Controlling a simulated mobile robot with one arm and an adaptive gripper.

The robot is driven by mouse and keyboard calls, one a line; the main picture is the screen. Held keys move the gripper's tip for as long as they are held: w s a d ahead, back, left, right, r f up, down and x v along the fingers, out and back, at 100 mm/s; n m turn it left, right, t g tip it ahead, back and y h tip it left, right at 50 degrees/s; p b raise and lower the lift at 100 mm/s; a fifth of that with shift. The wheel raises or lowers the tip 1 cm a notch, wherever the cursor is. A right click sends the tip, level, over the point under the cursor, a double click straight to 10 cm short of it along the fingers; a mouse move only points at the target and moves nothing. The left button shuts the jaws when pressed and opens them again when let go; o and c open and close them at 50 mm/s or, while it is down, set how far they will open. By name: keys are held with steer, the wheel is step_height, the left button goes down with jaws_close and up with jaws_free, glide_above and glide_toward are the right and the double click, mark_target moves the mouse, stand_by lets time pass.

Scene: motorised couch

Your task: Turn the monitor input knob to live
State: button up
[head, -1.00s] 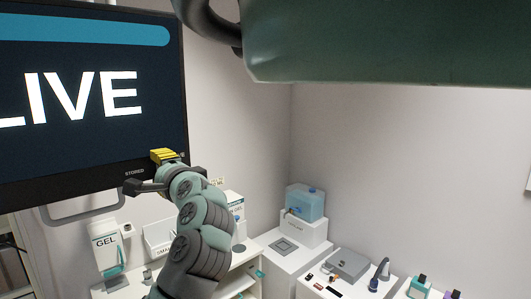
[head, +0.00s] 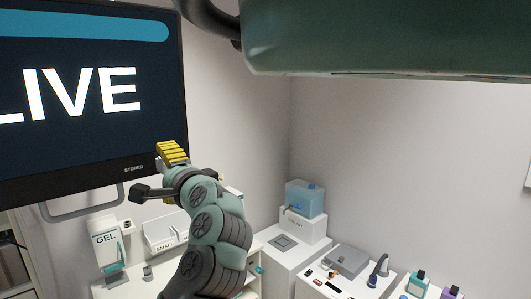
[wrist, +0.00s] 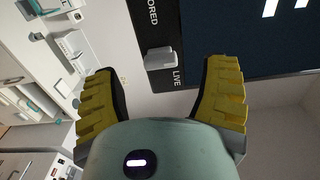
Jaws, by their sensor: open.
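The monitor (head: 85,145) fills the upper left of the head view, and its dark screen shows the word LIVE in large white letters. The label STORED is on its lower bezel, left of my gripper. In the wrist view the light grey input knob (wrist: 161,60) sits on the dark bezel, between the labels STORED and LIVE, its long side toward LIVE. My gripper (wrist: 160,85) is open, with its yellow ridged fingers on either side of the knob's line and nothing between the pads. The knob appears beyond the fingertips, apart from them. In the head view my gripper hides the knob.
A gel dispenser (head: 107,248) and a white box (head: 166,232) stand below the monitor. A blue-topped container (head: 305,199) and a grey box (head: 345,260) stand on white units to the right. A large green body overhangs at top right.

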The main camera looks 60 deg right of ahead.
steer(key=v, duration=0.7)
steer(key=shift+s, duration=0.3)
